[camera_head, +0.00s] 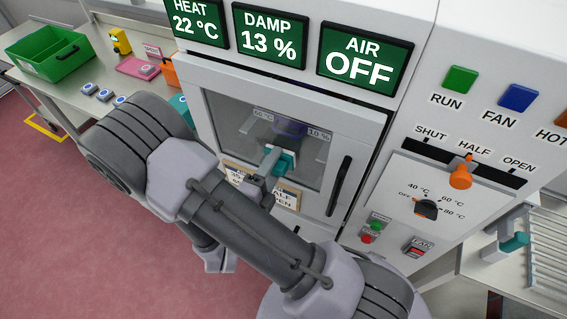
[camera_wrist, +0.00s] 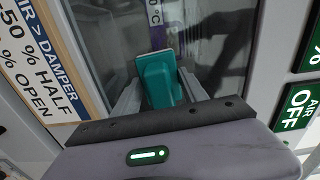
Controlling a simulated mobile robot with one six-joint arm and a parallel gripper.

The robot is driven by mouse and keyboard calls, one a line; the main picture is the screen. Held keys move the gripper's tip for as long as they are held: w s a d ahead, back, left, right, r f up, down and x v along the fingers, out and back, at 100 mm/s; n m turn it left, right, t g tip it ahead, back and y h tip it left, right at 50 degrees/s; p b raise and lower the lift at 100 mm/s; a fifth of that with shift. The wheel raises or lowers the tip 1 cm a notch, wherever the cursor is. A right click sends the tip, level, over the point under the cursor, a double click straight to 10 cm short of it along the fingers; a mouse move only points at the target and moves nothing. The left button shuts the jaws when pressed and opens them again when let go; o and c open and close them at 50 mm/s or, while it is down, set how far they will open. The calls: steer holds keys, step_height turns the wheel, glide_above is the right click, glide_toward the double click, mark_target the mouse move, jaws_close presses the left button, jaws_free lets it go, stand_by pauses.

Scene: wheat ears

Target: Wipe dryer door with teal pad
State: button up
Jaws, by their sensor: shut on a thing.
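The teal pad (camera_head: 287,163) is in my gripper (camera_head: 270,163), in front of the lower middle of the dryer door's glass. In the wrist view the pad (camera_wrist: 157,82) stands between the two grey fingers of my gripper (camera_wrist: 158,92), which are shut on it. The dryer door (camera_head: 360,125) is shut, with a white frame, a dark window and a black handle (camera_head: 340,186) on its right. The pad's face is towards the glass (camera_wrist: 98,35). I cannot tell whether it touches the glass. My arm hides the area below the door.
Green displays read heat 22 °C, damp 13 % and air (camera_head: 365,60) OFF. The control panel right of the door has an orange damper lever (camera_head: 461,175) near HALF. A bench at left holds a green bin (camera_head: 50,52) and a pink item (camera_head: 138,67). A wire rack (camera_head: 545,250) is at right.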

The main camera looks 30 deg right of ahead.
steer(key=shift+w+a+p, duration=0.35)
steer(key=shift+w+a, duration=0.35)
steer(key=shift+w, duration=0.3)
steer(key=shift+w+a+p, duration=0.3)
steer(key=shift+w+a, duration=0.45)
steer(key=shift+w, duration=0.25)
steer(key=shift+w+a+p, duration=0.35)
steer(key=shift+w+a, duration=0.35)
steer(key=shift+w, duration=0.3)
steer(key=p+v, duration=0.1)
steer(key=v, duration=0.5)
steer(key=p+v, duration=0.1)
steer(key=v, duration=0.2)
steer(key=p, duration=0.2)
glide_toward(257, 144)
steer(key=shift+x, duration=2.1)
